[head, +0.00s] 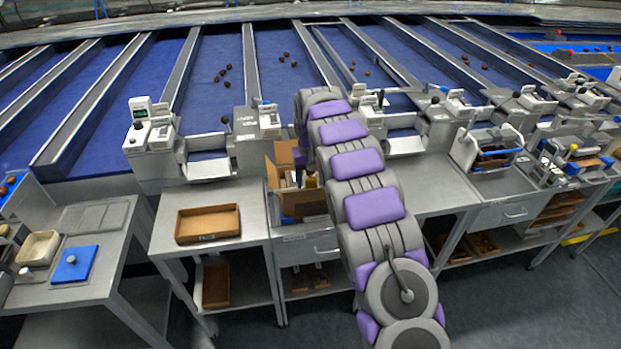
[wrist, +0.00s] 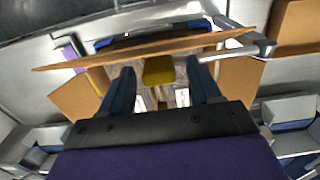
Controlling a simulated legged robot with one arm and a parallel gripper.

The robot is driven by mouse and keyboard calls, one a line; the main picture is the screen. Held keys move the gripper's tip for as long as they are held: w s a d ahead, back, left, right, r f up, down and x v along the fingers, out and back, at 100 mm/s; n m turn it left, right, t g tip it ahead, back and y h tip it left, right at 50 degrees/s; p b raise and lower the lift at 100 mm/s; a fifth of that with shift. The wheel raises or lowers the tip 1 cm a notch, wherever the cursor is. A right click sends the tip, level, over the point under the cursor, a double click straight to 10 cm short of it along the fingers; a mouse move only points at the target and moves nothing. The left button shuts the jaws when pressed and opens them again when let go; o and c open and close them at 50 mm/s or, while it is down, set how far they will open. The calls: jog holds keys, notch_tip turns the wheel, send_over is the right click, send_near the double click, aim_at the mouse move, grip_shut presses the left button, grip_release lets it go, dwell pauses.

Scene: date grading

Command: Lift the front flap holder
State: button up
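In the wrist view, a yellow block (wrist: 158,70), which looks like the front flap holder, sits against a long brown cardboard flap (wrist: 95,60). My gripper (wrist: 162,78) is open, with its two dark fingers apart on either side of the block. A gap shows between each finger and the block, and I see no contact. The cardboard box (head: 283,158) stands open on a metal bench in the head view, partly hidden by my arm. My gripper is hidden there. Other box flaps (wrist: 239,82) spread out at the sides in the wrist view.
A shallow brown tray (head: 207,224) lies on the bench left of the box. Metal weighing stations (head: 152,138) line the back, before blue lanes with scattered dates. A side table (head: 92,215) at left holds a blue board (head: 75,264) and a beige tray (head: 38,249).

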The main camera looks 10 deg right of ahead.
grip_shut()
dwell(0.3)
jog(key=shift+s+d+r, duration=0.1)
jog(key=shift+r, duration=0.1)
